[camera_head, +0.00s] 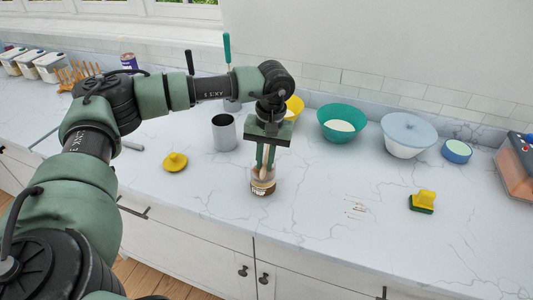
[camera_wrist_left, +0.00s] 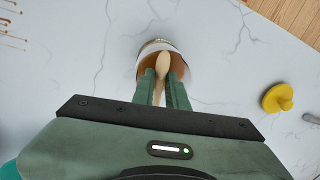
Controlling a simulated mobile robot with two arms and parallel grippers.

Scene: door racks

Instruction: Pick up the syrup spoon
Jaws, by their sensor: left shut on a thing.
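The syrup spoon, light and wooden, shows in the left wrist view (camera_wrist_left: 163,62) between the two green fingers. Its lower part is over or in the mouth of a small jar (camera_head: 263,188) with brown contents and a pale label, near the counter's front; I cannot tell whether it touches the jar. The jar also shows in the left wrist view (camera_wrist_left: 148,48). My left gripper (camera_head: 265,165) points down right above the jar and is shut on the spoon. The fingers hide part of the spoon. My right gripper is not in view.
A grey metal canister (camera_head: 224,134) and a yellow lidded piece (camera_head: 175,162) stand left of the jar. A teal bowl (camera_head: 341,122), a blue-lidded white bowl (camera_head: 406,138) and a yellow-green sponge (camera_head: 422,202) are to the right.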

